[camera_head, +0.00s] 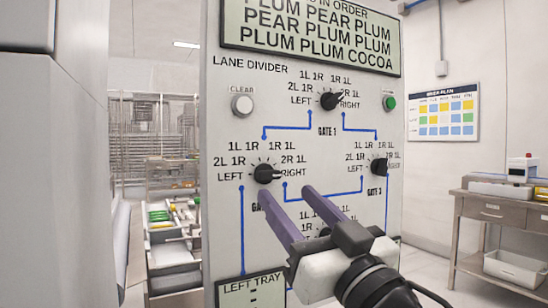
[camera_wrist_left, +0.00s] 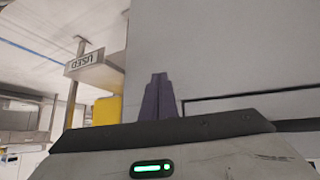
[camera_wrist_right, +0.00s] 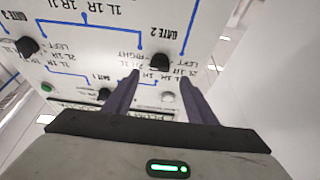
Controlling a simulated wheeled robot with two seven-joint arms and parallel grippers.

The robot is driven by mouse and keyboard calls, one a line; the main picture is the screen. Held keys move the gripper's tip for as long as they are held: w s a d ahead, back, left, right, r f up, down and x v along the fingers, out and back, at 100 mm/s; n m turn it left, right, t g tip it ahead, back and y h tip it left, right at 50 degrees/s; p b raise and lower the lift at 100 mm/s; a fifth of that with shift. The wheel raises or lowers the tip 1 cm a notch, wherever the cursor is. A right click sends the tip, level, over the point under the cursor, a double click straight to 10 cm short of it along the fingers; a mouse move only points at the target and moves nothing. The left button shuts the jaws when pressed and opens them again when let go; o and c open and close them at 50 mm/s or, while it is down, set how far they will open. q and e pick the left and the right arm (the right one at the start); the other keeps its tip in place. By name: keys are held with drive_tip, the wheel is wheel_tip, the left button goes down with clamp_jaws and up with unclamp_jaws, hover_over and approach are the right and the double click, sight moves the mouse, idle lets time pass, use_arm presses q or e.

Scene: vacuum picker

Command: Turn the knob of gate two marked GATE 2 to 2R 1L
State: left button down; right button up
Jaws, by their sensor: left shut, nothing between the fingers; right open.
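The gate two knob (camera_head: 264,173) is a black round knob on the grey panel (camera_head: 225,120). Its pointer is turned to the right, near RIGHT. The GATE 2 label is mostly hidden in the head view but reads upside down in the right wrist view (camera_wrist_right: 167,42). My right gripper (camera_head: 285,190) is open, its purple fingers just below and right of the knob in the head view. In the right wrist view the knob (camera_wrist_right: 160,62) shows between the fingertips; I cannot tell whether they touch it. My left gripper (camera_wrist_left: 158,76) is shut and empty, before a plain grey surface.
The gate 1 knob (camera_head: 330,100) is above and the gate 3 knob (camera_head: 379,167) to the right. A white CLEAR button (camera_head: 242,104) and a green button (camera_head: 389,103) flank the top dial. My right gripper partly hides a lower dial. A table (camera_head: 495,208) stands at right.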

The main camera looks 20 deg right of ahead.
sight(272, 177)
use_arm(q)
drive_tip(key=shift+r+p, duration=0.75)
drive_tip(key=shift+p, duration=0.15)
use_arm(e)
drive_tip(key=x, duration=0.7)
drive_tip(key=shift+w, duration=0.1)
drive_tip(key=c, duration=1.1)
drive_tip(key=shift+d, duration=0.1)
